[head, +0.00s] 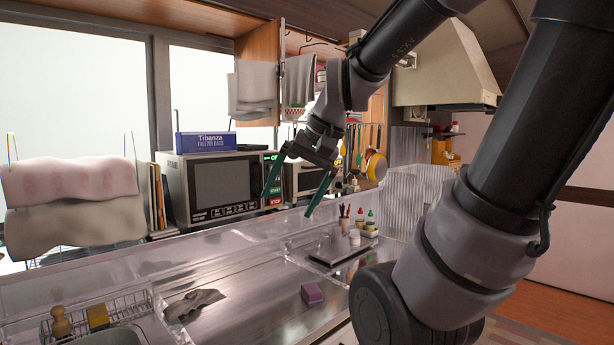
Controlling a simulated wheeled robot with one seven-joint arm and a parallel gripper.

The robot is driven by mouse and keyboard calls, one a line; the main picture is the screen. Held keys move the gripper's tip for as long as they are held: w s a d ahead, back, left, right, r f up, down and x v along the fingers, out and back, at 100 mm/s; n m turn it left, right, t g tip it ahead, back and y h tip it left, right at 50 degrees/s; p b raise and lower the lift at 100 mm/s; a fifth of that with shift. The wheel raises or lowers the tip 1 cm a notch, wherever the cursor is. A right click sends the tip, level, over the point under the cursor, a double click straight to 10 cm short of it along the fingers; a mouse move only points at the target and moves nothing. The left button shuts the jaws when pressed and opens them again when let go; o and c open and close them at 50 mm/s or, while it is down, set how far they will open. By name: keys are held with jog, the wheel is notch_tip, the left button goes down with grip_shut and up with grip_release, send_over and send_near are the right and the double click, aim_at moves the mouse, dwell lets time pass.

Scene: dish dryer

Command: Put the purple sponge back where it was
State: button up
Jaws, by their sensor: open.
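The purple sponge (312,294) lies on the bare metal counter (255,310), right of the middle and near its front edge. My gripper (290,200) is open and empty. Its two green-tipped fingers are spread apart and point down, in the air above the back of the counter. The gripper is above and apart from the sponge, with nothing between the fingers.
A wire rack (118,311) at the left holds a yellow sponge (97,317) and a wooden-handled brush (61,324) by the sink. A grey cloth (192,304) lies crumpled on the counter. A microwave (222,187) stands behind. Bottles (369,222) stand at the right.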

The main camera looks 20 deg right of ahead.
jog(key=d+r+t, duration=0.1)
jog(key=s+r+t+h, duration=0.1)
jog(key=d+r+n, duration=0.1)
jog(key=shift+s+d+r+t+h, duration=0.15)
jog(key=shift+d+r+t+h, duration=0.2)
jog(key=shift+t+h, duration=0.05)
